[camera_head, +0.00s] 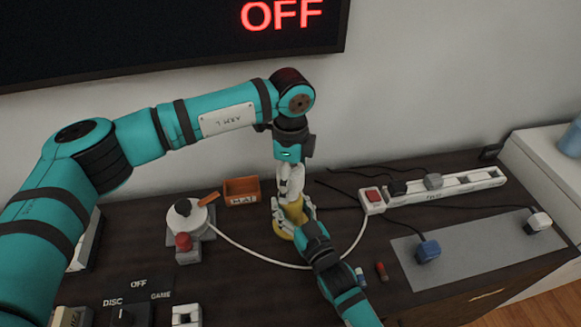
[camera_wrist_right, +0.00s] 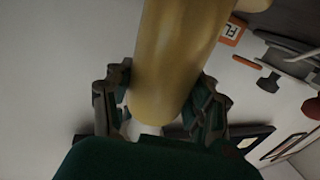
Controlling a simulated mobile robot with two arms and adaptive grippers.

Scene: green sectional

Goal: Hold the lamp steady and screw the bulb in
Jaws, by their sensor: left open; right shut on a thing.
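The yellow lamp (camera_head: 297,213) stands on the dark table, its lower part showing as a yellow rim. In the right wrist view its smooth yellow body (camera_wrist_right: 178,60) runs between the fingers. My right gripper (camera_head: 297,215) comes from the front and is shut on this body; its fingers (camera_wrist_right: 165,105) lie on both sides of it. My left gripper (camera_head: 291,190) points down directly above the lamp, open. Pale shapes sit between it and the lamp; I cannot tell bulb from fingers there. A small white part (camera_wrist_right: 143,129) shows past the lamp's end in the wrist view.
An orange box (camera_head: 241,191) and a white round device (camera_head: 186,217) stand left of the lamp. A white cable (camera_head: 240,252) loops around it. A power strip (camera_head: 440,191) with dark cords and a grey mat (camera_head: 470,262) lie right. A screen reading OFF (camera_head: 282,14) hangs above.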

